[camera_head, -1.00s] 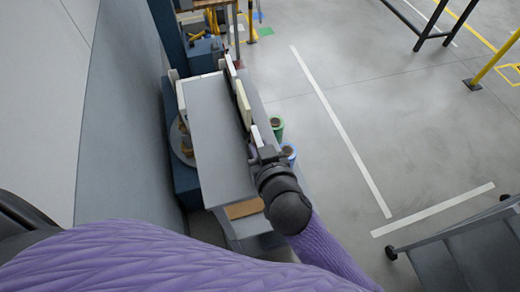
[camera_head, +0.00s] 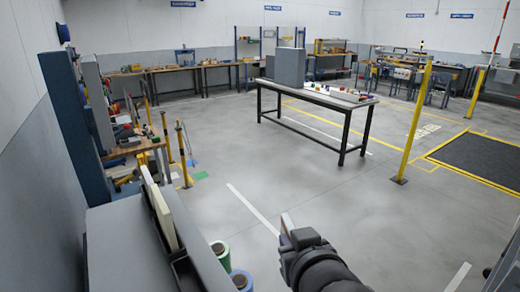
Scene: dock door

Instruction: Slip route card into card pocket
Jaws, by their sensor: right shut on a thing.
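My right gripper (camera_head: 290,232) is at the bottom middle, over the floor in the picture and to the right of a grey-topped unit. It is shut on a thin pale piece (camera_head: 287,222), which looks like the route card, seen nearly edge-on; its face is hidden. I cannot pick out the card pocket for certain. Cream upright panels (camera_head: 162,218) stand in a dark holder (camera_head: 187,274) on the unit. My left gripper is not in view.
The grey-topped unit (camera_head: 120,255) stands at the lower left, with a green roll (camera_head: 220,254) and a blue roll (camera_head: 241,281) beside it. A long table (camera_head: 315,97) with a grey box (camera_head: 286,66) stands farther off. A yellow post (camera_head: 414,122) is at the right. The middle floor is clear.

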